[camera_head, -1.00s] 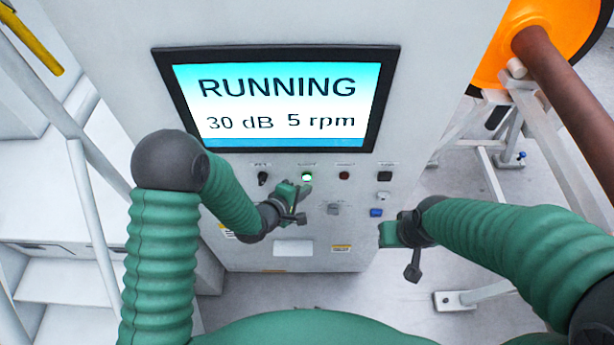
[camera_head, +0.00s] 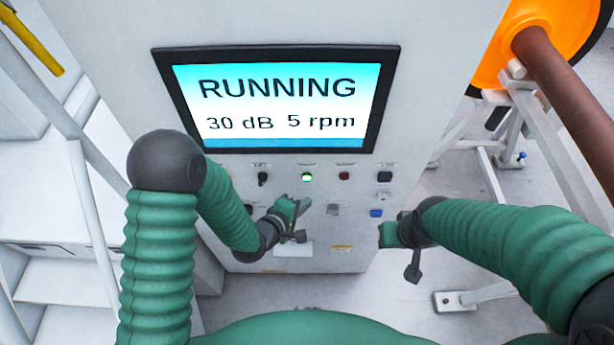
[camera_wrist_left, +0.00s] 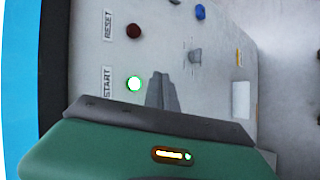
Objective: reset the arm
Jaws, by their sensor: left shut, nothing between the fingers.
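My left gripper (camera_head: 297,207) is in front of the lower part of the control panel (camera_head: 340,225), below the lit green start button (camera_head: 307,177). It is shut and holds nothing. In the left wrist view its shut fingers (camera_wrist_left: 162,92) show beside the green button (camera_wrist_left: 134,84), which is labelled START. A red button (camera_wrist_left: 133,31) labelled RESET is above it there. My right gripper (camera_head: 388,235) is at the right edge of the panel; its fingers are too small to tell open from shut.
The screen (camera_head: 277,100) reads RUNNING, 30 dB, 5 rpm. A black knob (camera_head: 263,179), a red button (camera_head: 344,176) and a blue button (camera_head: 376,212) are on the panel. White stairs with a rail (camera_head: 92,220) stand left. An orange wheel (camera_head: 548,22) with a brown axle is right.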

